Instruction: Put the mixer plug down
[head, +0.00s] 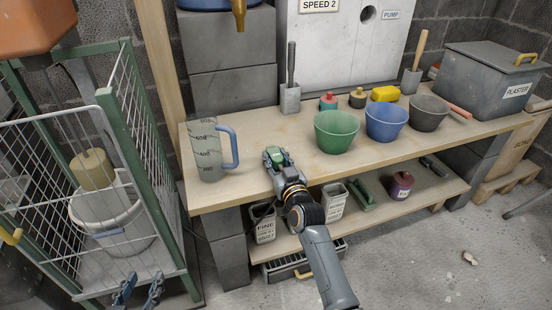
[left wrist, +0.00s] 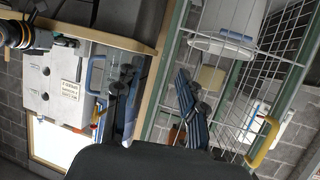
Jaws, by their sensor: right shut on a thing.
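My right gripper (head: 274,157) is over the front edge of the wooden bench, shut on a small green thing (head: 275,156), which I take to be the mixer plug. The jaws hide much of it, and I cannot tell whether it touches the bench top. The right arm also shows at the left of the left wrist view (left wrist: 22,37). My left gripper (head: 139,287) is low in front of the wire cage, open and empty; its two spread blue fingers show in the left wrist view (left wrist: 156,80).
The bench (head: 240,191) carries a measuring jug (head: 208,152) left of my right gripper and a green bowl (head: 336,133) to its right. Blue and black bowls stand beyond. A wire cage (head: 150,175) with a white bucket (head: 105,215) stands at the left.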

